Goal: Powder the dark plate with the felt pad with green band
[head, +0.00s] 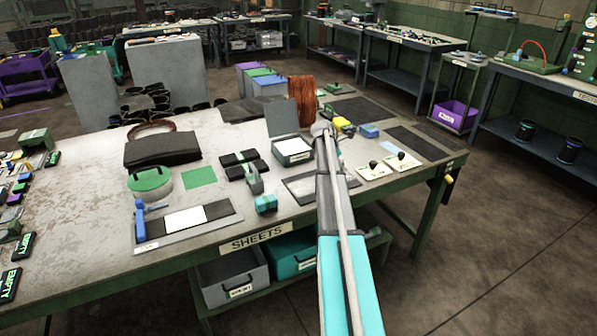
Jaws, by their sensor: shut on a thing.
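My arm reaches across the table from the bottom, and my gripper (323,128) is at its far end, beside the open grey box (292,150). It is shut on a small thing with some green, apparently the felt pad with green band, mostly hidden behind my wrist. Several dark plates lie on the table: one (366,109) beyond my gripper, one (416,143) at the right, and one (300,186) partly covered by my arm. I cannot tell which is the task's plate.
A yellow block (343,123) and a blue block (368,130) sit just right of my gripper. Two white cards with black knobs (403,163) lie nearer. A copper-coloured coil (303,98) stands behind.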

